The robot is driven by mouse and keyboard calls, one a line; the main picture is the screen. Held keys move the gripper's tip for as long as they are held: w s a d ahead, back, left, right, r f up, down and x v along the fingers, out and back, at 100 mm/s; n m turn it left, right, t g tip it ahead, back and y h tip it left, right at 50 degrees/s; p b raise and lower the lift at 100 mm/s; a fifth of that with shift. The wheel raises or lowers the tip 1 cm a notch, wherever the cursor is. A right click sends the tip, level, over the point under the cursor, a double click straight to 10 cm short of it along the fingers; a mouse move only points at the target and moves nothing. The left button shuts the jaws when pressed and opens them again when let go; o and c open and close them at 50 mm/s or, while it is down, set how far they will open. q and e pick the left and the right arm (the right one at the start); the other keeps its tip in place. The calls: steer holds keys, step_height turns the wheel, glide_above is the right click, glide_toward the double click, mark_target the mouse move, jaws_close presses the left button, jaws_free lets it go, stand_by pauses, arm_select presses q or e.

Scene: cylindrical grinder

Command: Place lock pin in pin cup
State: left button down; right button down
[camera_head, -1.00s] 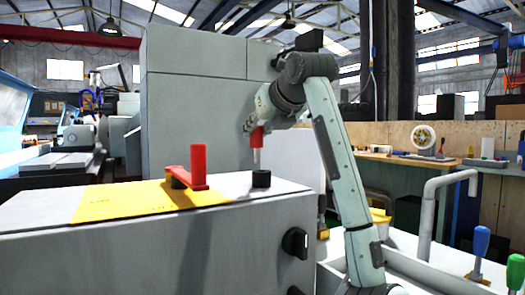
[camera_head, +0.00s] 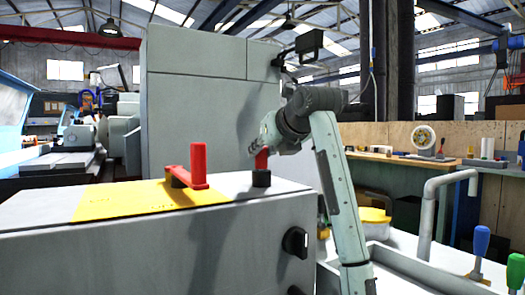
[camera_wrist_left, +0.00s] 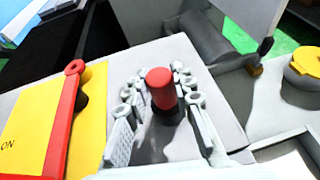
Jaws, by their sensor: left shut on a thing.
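The lock pin with its red grip (camera_head: 262,160) stands upright in the black pin cup (camera_head: 261,179) on the grey cabinet top. Its pale shaft is hidden, and the red grip sits right at the cup's rim. My left gripper (camera_head: 256,149) is at the red grip, shut on it. In the left wrist view the red grip (camera_wrist_left: 160,88) stands between the two fingers of my left gripper (camera_wrist_left: 161,92). The cup (camera_wrist_left: 168,115) shows dark just below it. My right gripper is in neither view.
A red lever (camera_head: 198,165) stands on a yellow plate (camera_head: 120,200) left of the cup. A black knob (camera_head: 295,242) sticks out of the cabinet's front. A tall grey housing (camera_head: 195,100) rises behind. A yellow-lidded container (camera_head: 374,220) is at the right.

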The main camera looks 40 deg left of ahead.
arm_select(q)
steer(key=c, duration=1.3)
jaws_free()
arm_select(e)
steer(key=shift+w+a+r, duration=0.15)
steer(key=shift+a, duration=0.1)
arm_select(q)
steer(key=shift+r, duration=0.15)
steer(key=v, duration=1.2)
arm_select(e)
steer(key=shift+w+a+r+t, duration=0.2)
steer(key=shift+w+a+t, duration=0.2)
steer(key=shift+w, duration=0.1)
